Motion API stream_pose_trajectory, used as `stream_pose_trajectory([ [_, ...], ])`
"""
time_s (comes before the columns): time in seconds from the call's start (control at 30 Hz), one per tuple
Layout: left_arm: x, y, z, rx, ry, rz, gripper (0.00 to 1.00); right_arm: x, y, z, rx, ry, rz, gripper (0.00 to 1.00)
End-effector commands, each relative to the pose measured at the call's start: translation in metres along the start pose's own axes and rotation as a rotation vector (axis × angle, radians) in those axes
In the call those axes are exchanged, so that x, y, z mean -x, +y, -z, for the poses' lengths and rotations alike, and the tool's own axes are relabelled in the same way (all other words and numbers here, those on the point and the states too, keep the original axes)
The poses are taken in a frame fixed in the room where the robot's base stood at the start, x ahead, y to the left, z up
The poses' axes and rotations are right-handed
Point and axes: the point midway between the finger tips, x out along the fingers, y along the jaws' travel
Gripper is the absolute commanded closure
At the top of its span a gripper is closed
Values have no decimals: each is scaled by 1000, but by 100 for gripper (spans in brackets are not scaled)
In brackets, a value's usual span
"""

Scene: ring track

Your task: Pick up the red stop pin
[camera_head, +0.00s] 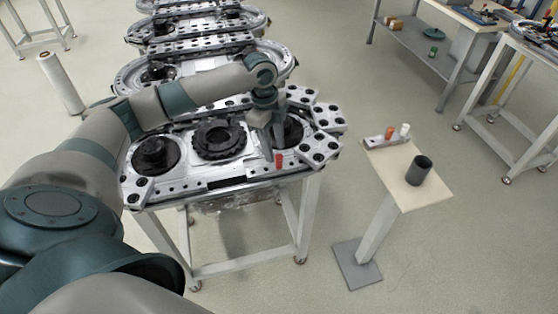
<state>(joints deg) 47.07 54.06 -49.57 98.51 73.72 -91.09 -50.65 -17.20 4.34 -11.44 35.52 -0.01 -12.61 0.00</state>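The red stop pin (279,161) stands upright near the front edge of the ring track table (215,186), right of its middle. My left arm reaches in from the left across the table. My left gripper (275,142) points down just behind and above the red pin, in front of the right dark wheel (294,131). A small gap seems to lie between the fingers and the pin. The fingers are too small to tell whether they are open or shut. My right gripper is not in view.
A small stand (432,190) to the right holds a dark cup (419,170) and a grey block with an orange pin (389,132) and a white pin (404,130). Black-dotted grey plates (318,147) lie at the table's right end. Floor is clear between table and stand.

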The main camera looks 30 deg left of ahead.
Motion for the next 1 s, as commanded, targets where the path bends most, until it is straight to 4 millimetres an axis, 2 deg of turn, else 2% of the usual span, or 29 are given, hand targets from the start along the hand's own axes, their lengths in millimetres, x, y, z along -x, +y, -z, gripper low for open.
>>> stream_pose_trajectory([
  [0.27,-10,-3,3,1,1,-3,60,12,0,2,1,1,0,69],
  [0.43,-28,-7,5,1,0,-4,60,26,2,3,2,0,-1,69],
  [0.63,-49,-7,4,1,0,-1,60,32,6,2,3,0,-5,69],
  [1.0,-52,-7,4,0,-1,0,60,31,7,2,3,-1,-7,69],
])
